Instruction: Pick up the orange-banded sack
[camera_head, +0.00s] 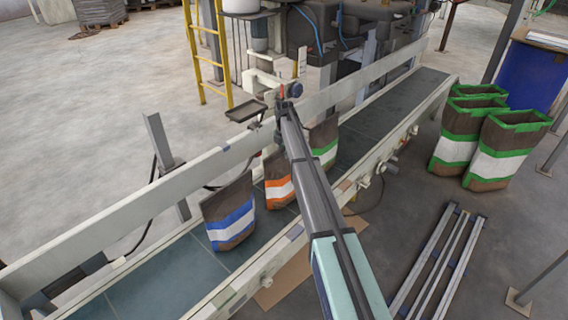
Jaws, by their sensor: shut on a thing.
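The orange-banded sack (279,187) is brown with orange and white bands. It stands upright at the conveyor belt, between a blue-banded sack (231,217) on its left and a green-banded sack (326,145) on its right. My arm crosses in front and hides its right side. My gripper (279,134) is at the far end of my arm, just above the top of the orange-banded sack. It is shut on that sack; the fingertips and the grip itself are mostly hidden. I cannot tell whether the sack's base touches the belt.
The conveyor (170,285) runs diagonally with raised side rails (130,215). Several green-banded sacks (487,150) stand on the floor at right, near a blue drum (530,70). Metal rails (440,260) lie on the floor at front right. A yellow ladder (208,50) and machinery stand behind.

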